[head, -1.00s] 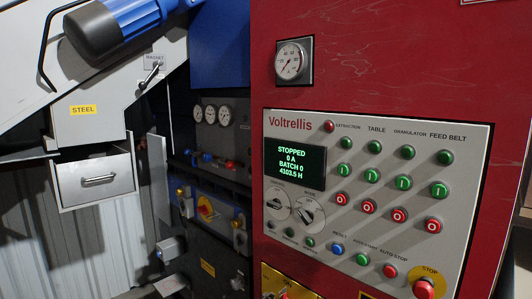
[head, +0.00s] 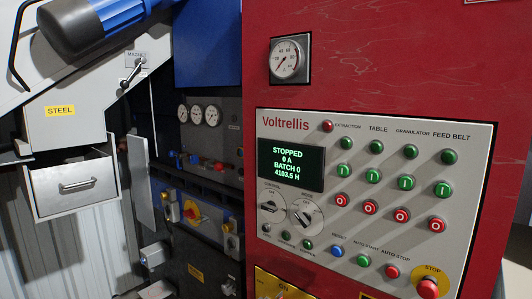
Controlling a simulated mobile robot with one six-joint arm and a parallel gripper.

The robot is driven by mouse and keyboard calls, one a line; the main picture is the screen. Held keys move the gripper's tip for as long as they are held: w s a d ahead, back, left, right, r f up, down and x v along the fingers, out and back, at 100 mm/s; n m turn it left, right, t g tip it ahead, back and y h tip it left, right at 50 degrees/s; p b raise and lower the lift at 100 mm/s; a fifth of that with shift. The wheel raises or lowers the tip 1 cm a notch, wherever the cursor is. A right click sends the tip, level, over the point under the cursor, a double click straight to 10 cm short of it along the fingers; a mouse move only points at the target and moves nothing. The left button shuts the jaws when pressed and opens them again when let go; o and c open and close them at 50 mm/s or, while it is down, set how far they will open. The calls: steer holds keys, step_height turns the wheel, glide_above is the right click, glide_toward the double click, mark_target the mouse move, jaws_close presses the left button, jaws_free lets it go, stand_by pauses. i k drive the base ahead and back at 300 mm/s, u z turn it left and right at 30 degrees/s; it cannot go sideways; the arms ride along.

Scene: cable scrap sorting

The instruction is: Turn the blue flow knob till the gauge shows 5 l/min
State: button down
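Three small round gauges (head: 197,114) sit in a row on the dark recessed panel left of the red cabinet. Their readings and units are too small to read. Below them is a row of small blue and red fittings. A blue one (head: 181,159) is at the left of this row; I cannot tell whether it is the flow knob. A larger gauge (head: 285,58) with a white face is on the red cabinet; its unit is not legible. My gripper is not in view.
The red cabinet carries a grey Voltrellis control panel (head: 480,150) with buttons and a screen (head: 291,164) reading STOPPED. A red stop button (head: 428,287) is at lower right. A steel drawer (head: 76,187) and a hinged grey plate (head: 138,180) stand left of the dark recess.

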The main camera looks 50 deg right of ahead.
mark_target(194, 158)
steer(key=z, duration=0.8)
steer(key=k, duration=0.95)
steer(key=u, duration=0.05)
steer(key=i, duration=0.9)
steer(key=z, duration=0.05)
